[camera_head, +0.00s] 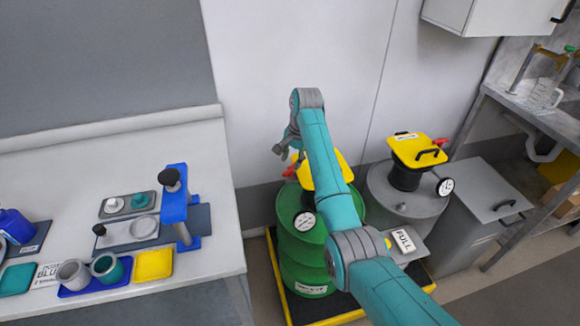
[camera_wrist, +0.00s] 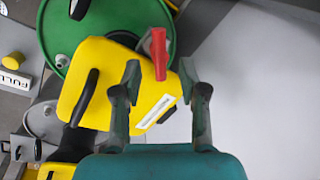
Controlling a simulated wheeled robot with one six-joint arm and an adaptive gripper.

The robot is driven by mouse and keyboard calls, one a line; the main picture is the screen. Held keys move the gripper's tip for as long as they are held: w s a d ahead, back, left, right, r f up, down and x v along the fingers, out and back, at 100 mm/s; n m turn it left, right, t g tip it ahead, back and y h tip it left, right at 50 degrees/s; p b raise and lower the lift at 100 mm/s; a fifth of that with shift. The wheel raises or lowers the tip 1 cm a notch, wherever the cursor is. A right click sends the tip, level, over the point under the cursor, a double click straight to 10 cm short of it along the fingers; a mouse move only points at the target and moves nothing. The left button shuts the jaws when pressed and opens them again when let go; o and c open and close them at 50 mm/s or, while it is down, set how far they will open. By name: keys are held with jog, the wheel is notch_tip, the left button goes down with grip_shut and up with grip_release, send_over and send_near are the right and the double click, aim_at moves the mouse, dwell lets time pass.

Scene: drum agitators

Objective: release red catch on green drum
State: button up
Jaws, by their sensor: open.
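The green drum (camera_head: 290,245) stands on a black and yellow pallet, with a yellow agitator head (camera_head: 343,168) on top, partly hidden behind my arm. The red catch (camera_head: 289,171) shows at the head's left edge. In the wrist view the red catch (camera_wrist: 158,52) is an upright red bar at the corner of the yellow head (camera_wrist: 110,75), with green drum (camera_wrist: 75,45) behind. My gripper (camera_head: 287,152) is above that side of the head. In the wrist view my gripper (camera_wrist: 160,70) is open, its fingertips on either side of the catch's lower part. Contact cannot be told.
A grey drum (camera_head: 400,205) with its own yellow head (camera_head: 418,149) and red catch (camera_head: 441,142) stands to the right. A white bench (camera_head: 215,265) with a blue press (camera_head: 176,205) is at left. A wall is close behind.

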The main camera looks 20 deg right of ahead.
aim_at(289, 169)
jog(key=shift+w+a+f, duration=0.15)
jog(key=shift+f, duration=0.85)
jog(key=shift+w+a+f, duration=0.1)
jog(key=shift+f, duration=0.9)
grip_shut()
